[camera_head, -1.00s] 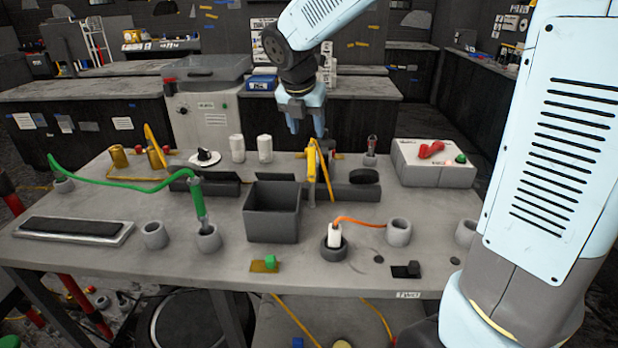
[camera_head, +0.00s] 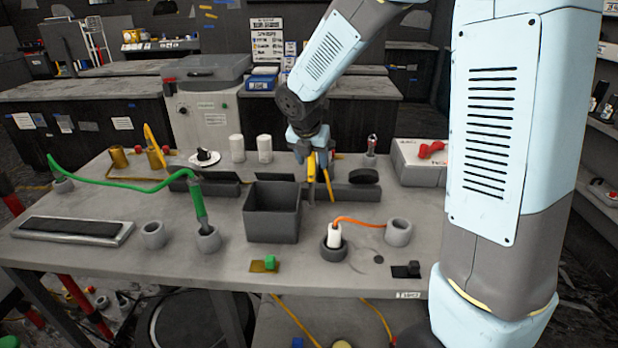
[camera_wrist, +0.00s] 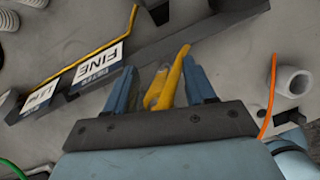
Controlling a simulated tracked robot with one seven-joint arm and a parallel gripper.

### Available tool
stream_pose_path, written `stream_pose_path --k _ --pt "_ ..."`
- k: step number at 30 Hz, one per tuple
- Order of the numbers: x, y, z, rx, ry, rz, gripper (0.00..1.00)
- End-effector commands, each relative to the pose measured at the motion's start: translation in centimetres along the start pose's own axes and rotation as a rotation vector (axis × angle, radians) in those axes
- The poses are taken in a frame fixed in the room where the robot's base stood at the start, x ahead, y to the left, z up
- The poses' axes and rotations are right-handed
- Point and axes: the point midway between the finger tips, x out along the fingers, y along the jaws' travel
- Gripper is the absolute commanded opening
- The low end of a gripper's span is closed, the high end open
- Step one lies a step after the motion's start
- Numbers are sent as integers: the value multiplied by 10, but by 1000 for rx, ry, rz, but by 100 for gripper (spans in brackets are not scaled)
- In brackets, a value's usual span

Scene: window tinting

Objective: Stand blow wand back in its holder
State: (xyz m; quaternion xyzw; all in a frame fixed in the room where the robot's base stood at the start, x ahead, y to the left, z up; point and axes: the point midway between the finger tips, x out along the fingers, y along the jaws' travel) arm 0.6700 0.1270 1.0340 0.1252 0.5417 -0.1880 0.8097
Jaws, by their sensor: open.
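Grey cup holders stand on the bench: an empty one (camera_head: 154,235) at left, another (camera_head: 398,232) at right. I cannot tell which one belongs to the wand.
A green-hosed tool (camera_head: 199,204) stands in a cup left of the open grey bin (camera_head: 272,225). A white tool with an orange cord (camera_head: 334,236) stands in a dark cup. A control box (camera_head: 415,165) is at back right.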

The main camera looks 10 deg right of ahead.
Motion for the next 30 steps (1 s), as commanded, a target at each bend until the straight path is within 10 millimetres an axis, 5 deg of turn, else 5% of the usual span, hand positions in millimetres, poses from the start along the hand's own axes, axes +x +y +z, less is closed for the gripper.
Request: stream_pose_path --k 8,25,30 --pt "4 0 0 0 -1 1 54" --pt "3 1 0 -1 0 1 2" --pt "3 1 0 -1 0 1 0"
